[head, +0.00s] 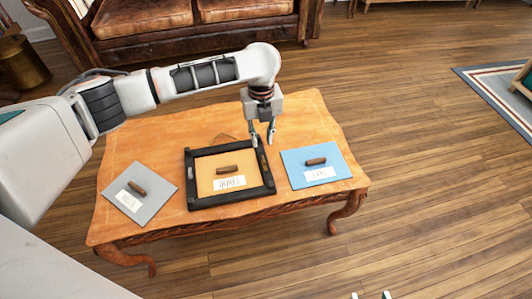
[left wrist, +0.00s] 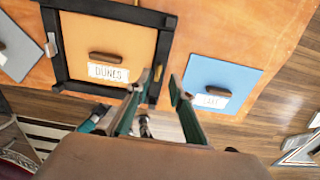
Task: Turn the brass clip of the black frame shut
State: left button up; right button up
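The black frame (head: 229,202) lies flat on the wooden table and holds an orange panel (head: 204,187) labelled DUNES with a brown handle. The brass clip (head: 264,162) sits on the frame's right bar, roughly along it; it also shows in the left wrist view (left wrist: 158,73). A silvery clip (left wrist: 51,46) is on the left bar. My left gripper (head: 263,141) is open and empty, above the frame's upper right corner, near the brass clip; its fingers (left wrist: 158,92) are apart in the left wrist view. Two separated tips of my right gripper (head: 371,295) show at the bottom edge.
A grey panel (head: 122,187) lies left of the frame and a blue panel (head: 299,179) lies close on its right, each with a brown handle. The table (head: 300,108) has free room at the back. A leather sofa (head: 215,8) stands behind it.

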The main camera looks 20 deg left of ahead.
aim_at(262, 156)
pick_arm(q)
notch_tip(262, 156, down, 6)
jog(key=shift+s+f+b, duration=0.15)
jog(key=shift+b, duration=0.9)
jog(key=shift+f, duration=0.55)
jog(key=shift+w+b, duration=0.2)
jog(key=shift+b, duration=0.1)
grip_shut()
pick_arm(e)
jog(key=shift+w+a+r+m+t+y, duration=0.25)
jog(key=shift+w+a+r, duration=0.15)
jog(key=shift+a, duration=0.3)
jog(key=shift+w+a+r+m+t+y, duration=0.15)
jog(key=shift+w+a+r+y, duration=0.15)
jog(key=shift+a+r, duration=0.25)
